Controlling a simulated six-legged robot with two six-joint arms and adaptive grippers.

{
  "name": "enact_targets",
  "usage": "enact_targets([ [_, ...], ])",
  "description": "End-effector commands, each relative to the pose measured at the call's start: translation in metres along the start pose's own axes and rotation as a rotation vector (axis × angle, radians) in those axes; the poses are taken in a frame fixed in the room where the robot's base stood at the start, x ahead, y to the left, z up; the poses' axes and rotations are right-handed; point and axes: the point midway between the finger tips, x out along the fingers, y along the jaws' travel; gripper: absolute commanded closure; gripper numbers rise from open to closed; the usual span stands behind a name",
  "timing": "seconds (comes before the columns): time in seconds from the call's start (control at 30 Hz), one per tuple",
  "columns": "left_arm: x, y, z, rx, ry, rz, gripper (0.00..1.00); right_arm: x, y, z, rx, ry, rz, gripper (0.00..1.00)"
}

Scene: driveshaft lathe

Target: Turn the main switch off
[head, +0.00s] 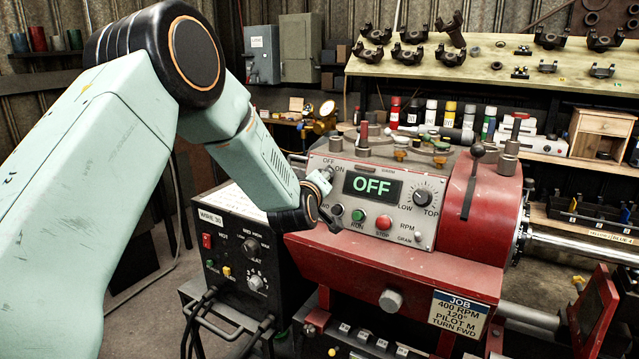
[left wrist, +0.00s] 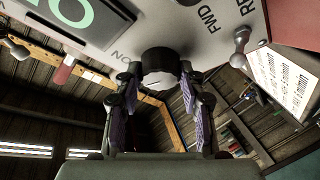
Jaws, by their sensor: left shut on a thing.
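The red lathe's grey control panel (head: 405,235) carries a display (head: 373,188) that reads OFF in green. OFF and ON labels sit at its upper left. My left gripper (head: 325,205) reaches the panel's left side from the left, partly hiding that area. In the left wrist view, the main switch (left wrist: 158,60) is a dark round knob with a pale front, beside an ON label. My left gripper's two fingers (left wrist: 160,82) are shut on it, one on each side. The knob's exact angle is hard to tell. My right gripper is not in view.
Green and red buttons (head: 383,222) and a speed knob (head: 422,196) sit right of my gripper. A small ball-ended lever (left wrist: 240,50) by the FWD label is close to it. A black welder-like box (head: 235,250) stands left of the lathe.

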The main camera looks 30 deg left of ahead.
Motion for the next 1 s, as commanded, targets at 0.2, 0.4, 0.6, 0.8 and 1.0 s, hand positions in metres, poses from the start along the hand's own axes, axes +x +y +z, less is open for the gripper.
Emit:
enact_targets([
  [0.2,0.0002,0.0020,-0.0005,-0.132,0.001,-0.056,0.91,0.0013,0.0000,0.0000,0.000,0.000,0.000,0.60],
  [0.4,0.0002,0.0023,-0.0006,-0.209,0.000,-0.090,0.91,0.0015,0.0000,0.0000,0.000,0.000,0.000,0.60],
  [0.6,0.0003,0.0023,-0.0010,-0.246,0.001,-0.106,0.91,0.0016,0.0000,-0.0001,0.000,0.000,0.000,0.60],
  [0.8,0.0003,0.0023,-0.0009,-0.256,0.000,-0.110,0.91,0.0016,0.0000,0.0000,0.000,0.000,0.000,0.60],
  [1.0,0.0003,0.0022,-0.0010,-0.256,0.001,-0.110,0.91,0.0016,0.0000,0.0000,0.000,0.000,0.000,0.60],
])
